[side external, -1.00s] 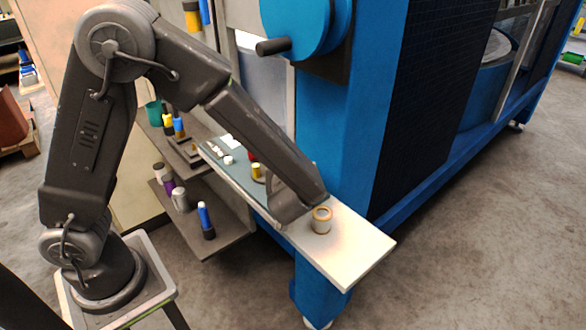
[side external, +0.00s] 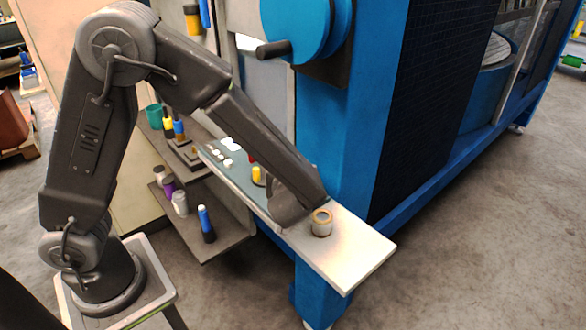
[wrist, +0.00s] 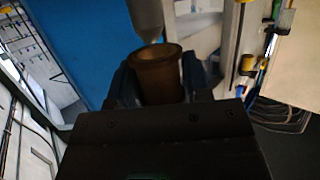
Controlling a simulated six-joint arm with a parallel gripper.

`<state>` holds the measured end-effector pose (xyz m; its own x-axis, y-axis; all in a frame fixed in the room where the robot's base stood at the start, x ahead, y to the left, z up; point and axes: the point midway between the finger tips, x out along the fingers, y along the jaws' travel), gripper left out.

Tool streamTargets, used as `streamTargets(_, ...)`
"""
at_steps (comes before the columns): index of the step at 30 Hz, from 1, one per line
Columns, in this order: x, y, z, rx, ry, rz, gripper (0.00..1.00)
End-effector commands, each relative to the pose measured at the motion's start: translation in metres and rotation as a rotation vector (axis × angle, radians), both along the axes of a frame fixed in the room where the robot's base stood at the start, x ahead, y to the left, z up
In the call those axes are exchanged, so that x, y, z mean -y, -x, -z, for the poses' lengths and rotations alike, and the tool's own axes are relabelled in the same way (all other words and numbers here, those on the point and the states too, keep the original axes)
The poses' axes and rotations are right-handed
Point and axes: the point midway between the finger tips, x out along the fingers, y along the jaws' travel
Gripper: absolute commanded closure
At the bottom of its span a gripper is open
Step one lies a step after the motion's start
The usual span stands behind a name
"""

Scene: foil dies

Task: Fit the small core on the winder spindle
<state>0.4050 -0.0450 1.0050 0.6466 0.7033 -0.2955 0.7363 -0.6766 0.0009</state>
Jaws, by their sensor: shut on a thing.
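My gripper (wrist: 160,84) is shut on a brown tubular core (wrist: 158,78) in the wrist view, one dark finger on each side of it. The core's open rim faces up in that picture. A grey rod with a tapered tip (wrist: 147,18), which looks like the spindle, comes down from the top edge. Its tip appears at the core's mouth, slightly left of centre; I cannot tell whether it is inside or only in front of it. In the side external view my arm's end hides the fingers. A short ringed cylinder (side external: 321,224) shows beside it over the pale shelf.
The pale shelf (side external: 352,250) juts out from the blue machine (side external: 345,130), its right end bare. Small white pieces and a yellow-topped spool (side external: 257,174) lie farther along it. A blue disc with a dark handle (side external: 272,48) is above.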

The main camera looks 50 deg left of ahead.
Motion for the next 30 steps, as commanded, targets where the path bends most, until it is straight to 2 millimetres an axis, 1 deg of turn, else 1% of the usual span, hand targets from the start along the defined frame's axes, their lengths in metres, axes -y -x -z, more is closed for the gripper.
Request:
streamTargets(11, 0.0, 0.0, 0.001, -0.001, -0.001, 0.0, 0.82)
streamTargets(30, 0.0, 0.0, 0.017, 0.0, -0.001, 0.0, 0.82)
